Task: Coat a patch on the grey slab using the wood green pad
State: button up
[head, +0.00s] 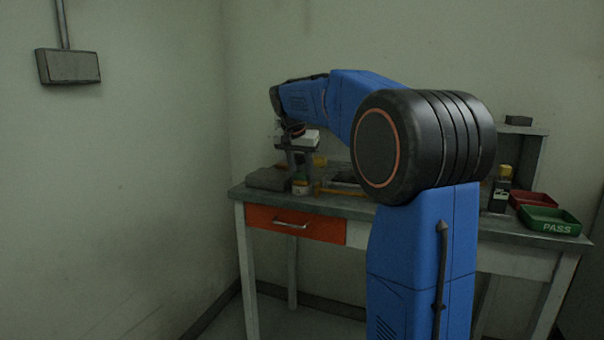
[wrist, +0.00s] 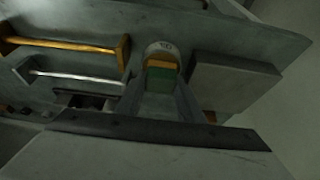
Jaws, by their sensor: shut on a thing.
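The grey slab (head: 270,179) lies at the left end of the workbench, and its flat block shape (wrist: 235,84) fills the right of the wrist view. My gripper (head: 298,168) points down beside the slab; in the wrist view its fingers (wrist: 160,88) are shut on the wood green pad (wrist: 160,78), which shows orange-brown and green between them. A round white container (head: 300,188) stands just below the gripper, and its pale rim (wrist: 161,50) shows beyond the pad. I cannot tell whether the pad touches it.
An orange bar (wrist: 65,45) and a silver bar (wrist: 75,77) lie left of the gripper. A red tray (head: 532,199), a green PASS tray (head: 552,220) and a dark bottle (head: 501,195) stand on the bench's right side. A wall meets the bench's left end.

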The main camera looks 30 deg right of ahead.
aim_at(302, 171)
dwell(0.5)
jog(key=shift+r, duration=3.45)
